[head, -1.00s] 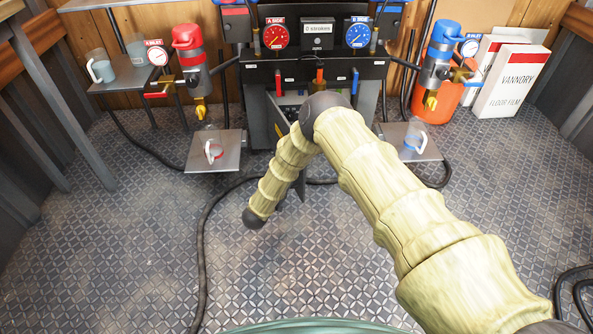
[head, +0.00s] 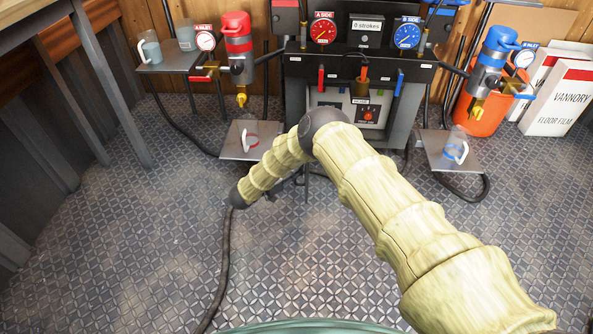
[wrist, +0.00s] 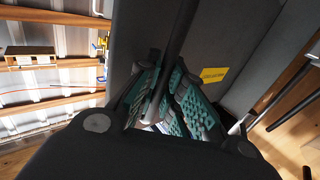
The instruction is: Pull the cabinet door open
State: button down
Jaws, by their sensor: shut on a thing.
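The dark cabinet (head: 402,125) stands at the back centre under the two gauges. The door is mostly hidden behind my arm in the head view. In the wrist view a dark grey panel with a yellow label, seemingly the door (wrist: 222,40), fills the middle. A dark upright bar, the handle (wrist: 182,32), runs down between the teal-padded fingers of my gripper (wrist: 163,92), which is shut on it. My gripper is hidden by the arm in the head view.
Metal shelves with clear cups stand left (head: 236,148) and right (head: 432,158) of the cabinet. A black hose (head: 226,265) lies on the floor at left. An orange container (head: 482,108) and white boxes (head: 560,100) stand at right.

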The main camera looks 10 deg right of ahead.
jog(key=shift+s+a+f, duration=0.2)
jog(key=shift+s+f, duration=0.05)
jog(key=c, duration=1.7)
grip_release()
jog(key=shift+o, duration=0.9)
jog(key=shift+w+d+r, duration=0.1)
jog(key=shift+w+r, duration=0.05)
jog(key=v, duration=1.2)
